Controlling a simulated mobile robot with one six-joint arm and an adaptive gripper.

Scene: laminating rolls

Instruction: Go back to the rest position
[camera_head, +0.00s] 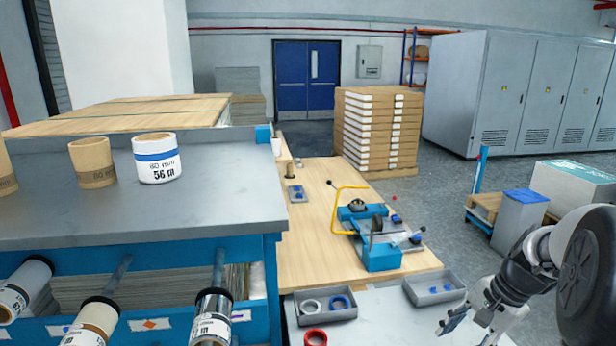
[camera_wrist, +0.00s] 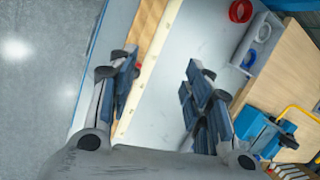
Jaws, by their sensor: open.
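My gripper (camera_head: 453,318) is at the lower right of the head view, at the right end of the light grey table (camera_head: 385,325). In the wrist view my gripper (camera_wrist: 160,90) has its two fingers spread wide apart, with nothing between them. No object touches the fingers.
Grey trays (camera_head: 436,289) and (camera_head: 325,305) hold small parts and rings. A red ring (camera_head: 315,337) lies on the table. A blue device with a yellow handle (camera_head: 376,240) stands on the wooden bench. Rolls (camera_head: 157,158) stand on the grey-topped rack (camera_head: 230,190) at left.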

